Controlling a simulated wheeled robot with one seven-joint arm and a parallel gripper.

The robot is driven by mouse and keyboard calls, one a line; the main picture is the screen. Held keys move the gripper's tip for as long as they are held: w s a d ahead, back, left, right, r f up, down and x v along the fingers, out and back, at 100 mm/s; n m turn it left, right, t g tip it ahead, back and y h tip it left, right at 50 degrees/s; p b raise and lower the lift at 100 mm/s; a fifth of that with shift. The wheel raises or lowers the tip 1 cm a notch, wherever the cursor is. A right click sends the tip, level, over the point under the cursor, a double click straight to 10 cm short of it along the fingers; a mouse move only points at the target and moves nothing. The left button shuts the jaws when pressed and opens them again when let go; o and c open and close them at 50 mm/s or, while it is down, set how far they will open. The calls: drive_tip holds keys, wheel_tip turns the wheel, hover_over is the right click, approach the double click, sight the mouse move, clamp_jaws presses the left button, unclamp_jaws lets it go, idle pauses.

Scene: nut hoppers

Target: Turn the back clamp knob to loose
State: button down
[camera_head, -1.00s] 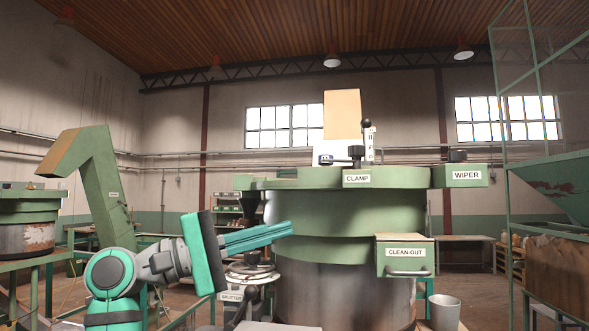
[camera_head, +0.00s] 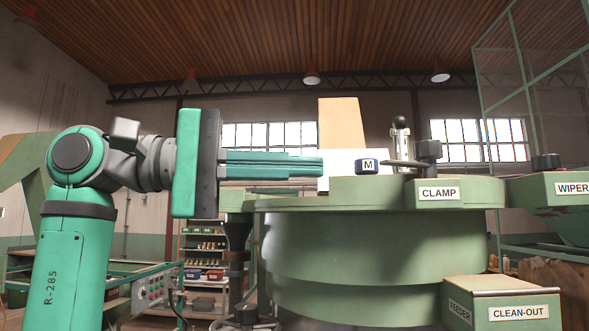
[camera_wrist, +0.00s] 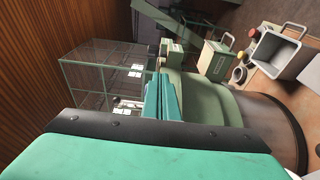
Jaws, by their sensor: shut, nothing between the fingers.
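My gripper (camera_head: 321,164) is shut and empty, pointing right, level with the top of the green hopper bowl (camera_head: 350,250). Its teal fingers also show together in the wrist view (camera_wrist: 162,100). A dark knob (camera_head: 428,150) stands above the box labelled CLAMP (camera_head: 438,193), with a grey bar running left from it. A small dark blue block marked M (camera_head: 367,166) sits left of it, a little beyond my fingertips in the picture. I cannot tell which of these is the back clamp knob, or how it is set. My gripper appears to touch neither.
A ball-topped lever (camera_head: 401,122) rises behind the clamp bar. The WIPER box (camera_head: 560,190) with its dark knob (camera_head: 546,161) is at the right. The CLEAN-OUT box (camera_head: 505,303) juts out below. A tan panel (camera_head: 340,135) stands behind the bowl.

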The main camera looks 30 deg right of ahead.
drive_tip(key=x, duration=0.7)
drive_tip(key=shift+s+d, duration=0.2)
drive_tip(key=shift+s, duration=0.2)
